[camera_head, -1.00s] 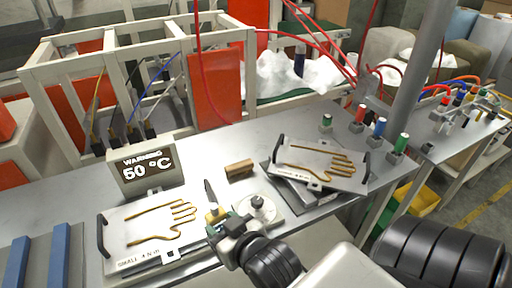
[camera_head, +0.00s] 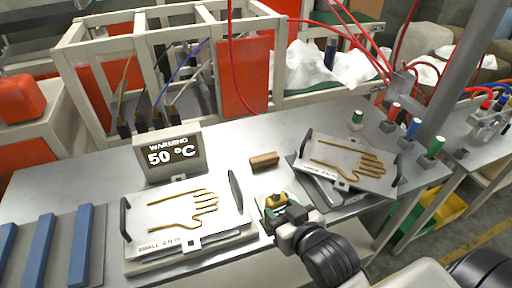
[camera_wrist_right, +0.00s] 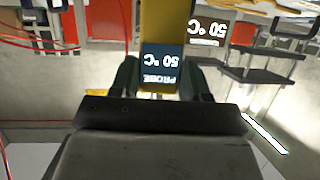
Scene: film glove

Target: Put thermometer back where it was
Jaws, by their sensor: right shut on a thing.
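The thermometer (camera_head: 277,201) is a yellow probe unit held in my right gripper (camera_head: 280,208). The gripper and thermometer cover the spot of a small round pale base, now hidden. I cannot tell whether the thermometer touches anything below. My left gripper is not in view.
The left glove plate (camera_head: 165,247) has upright black handles. A warming display (camera_head: 173,157) reads 50 °C behind it. A brown block (camera_head: 264,160) lies behind the gripper. The right glove plate (camera_head: 325,149) and several coloured plugs stand to the right. Blue bars (camera_head: 42,250) lie at left.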

